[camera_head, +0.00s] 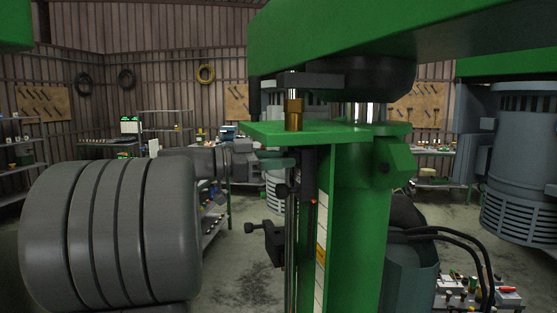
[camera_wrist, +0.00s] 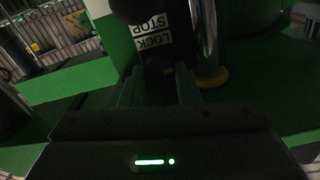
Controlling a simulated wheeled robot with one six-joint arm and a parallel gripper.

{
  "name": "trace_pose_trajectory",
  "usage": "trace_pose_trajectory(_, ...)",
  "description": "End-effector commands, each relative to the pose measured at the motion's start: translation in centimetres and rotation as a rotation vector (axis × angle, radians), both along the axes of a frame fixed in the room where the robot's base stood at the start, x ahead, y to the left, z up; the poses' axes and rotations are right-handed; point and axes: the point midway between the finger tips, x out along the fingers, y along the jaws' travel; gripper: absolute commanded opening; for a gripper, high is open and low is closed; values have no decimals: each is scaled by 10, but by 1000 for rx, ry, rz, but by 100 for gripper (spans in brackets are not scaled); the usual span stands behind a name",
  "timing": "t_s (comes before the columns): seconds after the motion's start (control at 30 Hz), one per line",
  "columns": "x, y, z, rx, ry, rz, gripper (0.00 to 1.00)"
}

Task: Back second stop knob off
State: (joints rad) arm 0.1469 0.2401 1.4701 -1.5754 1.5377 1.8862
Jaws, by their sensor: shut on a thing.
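My gripper (camera_head: 277,161) reaches in from the left in the head view, just under the green plate, with its fingertips at the dark rod assembly beside the green column. In the wrist view my gripper (camera_wrist: 158,80) has its two fingers close around a small dark knob (camera_wrist: 156,70). The knob sits below a black block with an upside-down "LOCK STOP" label (camera_wrist: 153,33). In the head view this knob is hidden by the fingers. I cannot tell which stop is called second.
The green column (camera_head: 358,215) and green plate (camera_head: 290,131) stand close to my gripper, with a brass fitting (camera_head: 294,114) above. A bright metal rod (camera_wrist: 208,40) runs right of the fingers. Shelves and a grey motor (camera_head: 520,150) stand farther off.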

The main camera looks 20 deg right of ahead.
Motion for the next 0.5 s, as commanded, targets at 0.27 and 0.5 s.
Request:
trace_pose_trajectory(0.27,0,0,-1,8,72,0,7)
trace_pose_trajectory(0.5,0,0,-2,26,241,0,7)
